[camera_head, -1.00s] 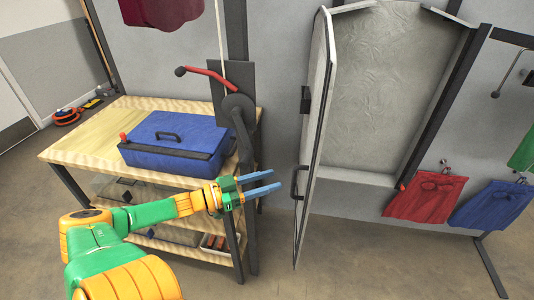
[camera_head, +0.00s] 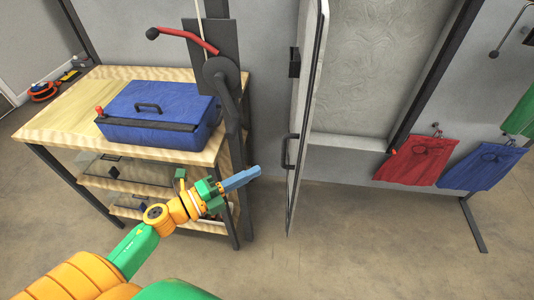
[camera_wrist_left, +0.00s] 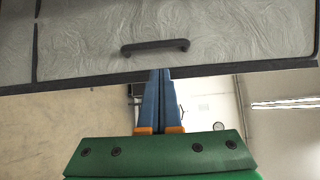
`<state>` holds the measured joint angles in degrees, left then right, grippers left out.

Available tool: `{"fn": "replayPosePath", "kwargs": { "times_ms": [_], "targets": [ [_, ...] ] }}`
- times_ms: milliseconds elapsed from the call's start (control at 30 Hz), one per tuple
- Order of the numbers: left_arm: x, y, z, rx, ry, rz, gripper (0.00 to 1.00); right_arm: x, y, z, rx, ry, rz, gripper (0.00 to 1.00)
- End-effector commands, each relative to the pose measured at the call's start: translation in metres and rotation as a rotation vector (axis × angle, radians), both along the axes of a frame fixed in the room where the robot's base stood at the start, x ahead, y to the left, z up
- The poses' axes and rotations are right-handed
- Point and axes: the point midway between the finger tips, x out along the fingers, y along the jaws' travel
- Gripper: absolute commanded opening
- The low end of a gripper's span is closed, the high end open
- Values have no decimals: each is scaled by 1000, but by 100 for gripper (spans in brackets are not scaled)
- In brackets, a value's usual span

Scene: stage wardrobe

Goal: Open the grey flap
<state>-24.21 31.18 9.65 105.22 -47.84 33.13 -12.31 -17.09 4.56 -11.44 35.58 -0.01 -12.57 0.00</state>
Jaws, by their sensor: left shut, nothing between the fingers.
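The grey flap (camera_head: 308,110) is a tall textured panel with a dark rim. In the head view it stands swung out from the wall, almost edge-on, with the recess behind it uncovered. Its black bar handle (camera_head: 289,150) is on the side facing left. In the left wrist view the flap (camera_wrist_left: 230,40) fills the top, with the handle (camera_wrist_left: 155,46) across its middle. My left gripper (camera_head: 256,171) has its blue fingers together and empty, left of the handle. In the wrist view its fingertips (camera_wrist_left: 160,71) overlap the flap's dark rim just below the handle; contact is unclear.
A wooden workbench (camera_head: 50,125) with a blue box (camera_head: 160,120) stands at left. A dark post with a red-handled lever (camera_head: 190,40) rises between bench and flap. A red cloth (camera_head: 415,162) and a blue cloth (camera_head: 485,166) hang at right. Floor below the flap is clear.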

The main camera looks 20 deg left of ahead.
Motion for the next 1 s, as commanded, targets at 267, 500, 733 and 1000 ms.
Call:
{"fn": "replayPosePath", "kwargs": {
  "times_ms": [267,500,733,1000],
  "targets": [
    [45,-28,4,-4,0,-1,0,-2,0,17,0,3,0,50],
    [74,-47,0,-4,5,-1,0,-2,0,22,0,4,0,50],
    [80,-51,-1,-3,7,-2,0,-2,0,22,0,4,0,50],
    [79,-45,-5,0,7,-11,0,-2,0,16,0,4,0,50]
  ]
}}
